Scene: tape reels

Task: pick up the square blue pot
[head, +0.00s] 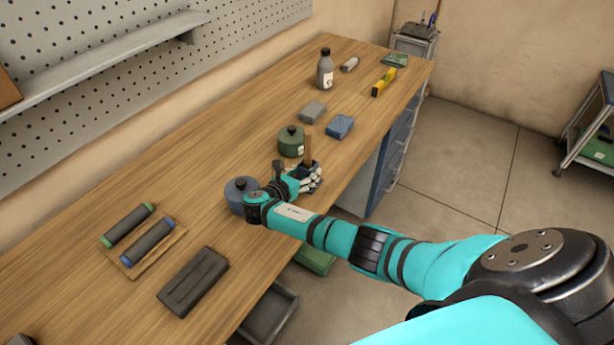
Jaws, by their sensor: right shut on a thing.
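My right gripper (308,178) is low over the wooden bench near its front edge, shut on a small dark blue pot (313,166). A brown stick (308,150) stands upright at the pot. The fingers hide most of the pot, so I cannot tell its full shape or whether its base touches the bench. My left gripper is not in view.
A round blue-grey lidded pot (236,193) stands close beside my right wrist. A round green lidded pot (290,141) stands just behind the gripper. A blue block (340,126), grey block (312,111) and bottle (325,70) are farther back. Two rolls lie on a board (153,254).

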